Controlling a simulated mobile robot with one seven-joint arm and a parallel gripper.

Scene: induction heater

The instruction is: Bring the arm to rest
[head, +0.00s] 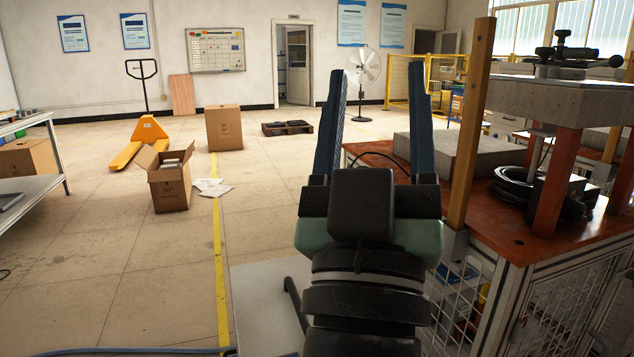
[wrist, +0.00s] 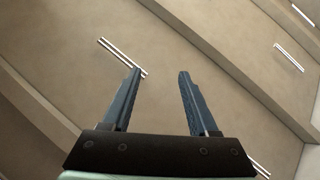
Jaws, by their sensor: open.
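My gripper (head: 376,105) points up and away in the head view, in the middle right of the picture. Its two long blue fingers stand wide apart with nothing between them. In the wrist view my gripper (wrist: 157,75) is also open and empty, with the ceiling and its light strips behind it. The arm behind the gripper shows at the bottom of the head view, next to the workbench's left end.
A red-topped workbench (head: 480,205) with a wooden post (head: 470,120) and a press-like device (head: 560,95) stands close on the right. An open carton (head: 170,190), a closed carton (head: 223,128) and a yellow pallet jack (head: 140,143) stand on the left floor. The floor between is mostly clear.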

